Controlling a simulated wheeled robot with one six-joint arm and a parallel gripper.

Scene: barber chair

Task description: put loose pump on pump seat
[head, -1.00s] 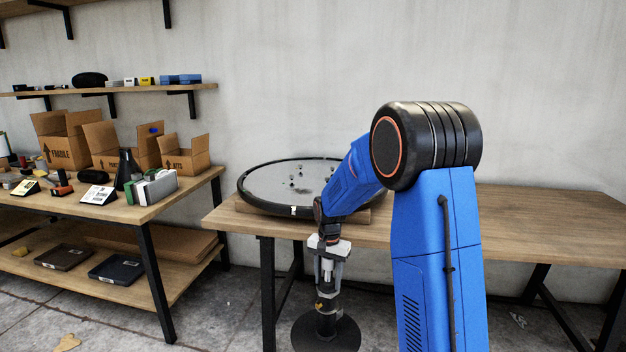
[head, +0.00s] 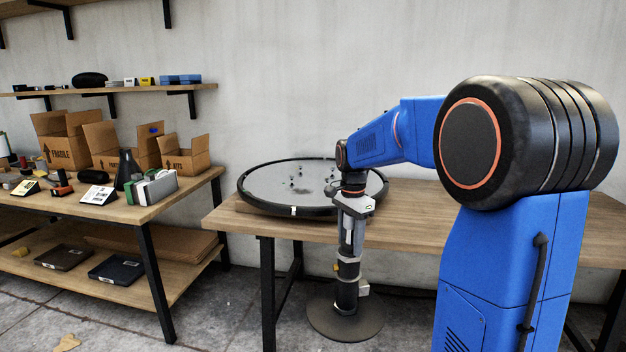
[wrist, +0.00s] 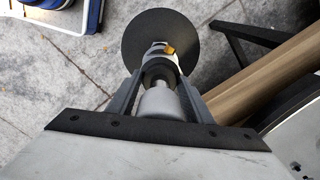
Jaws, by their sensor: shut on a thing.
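The loose pump is a dark upright column (head: 347,295) with a pale upper part and a wide dark round plate (head: 322,319) at its lower end. My gripper (head: 350,246) is shut on its upper part, in front of the table. The wrist view looks down on the pale pump top (wrist: 160,103) between my fingers, with the round plate (wrist: 140,35) beyond. A round, black-rimmed grey disc (head: 262,190) with several small bolts standing on it lies on the table; it seems to be the pump seat. My arm hides part of its right side.
The wooden table (head: 415,225) is bare right of the disc, behind my arm. Its front edge is close behind the pump. A workbench (head: 140,212) at left holds open cardboard boxes (head: 65,142) and tools. A shelf (head: 130,91) hangs above it.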

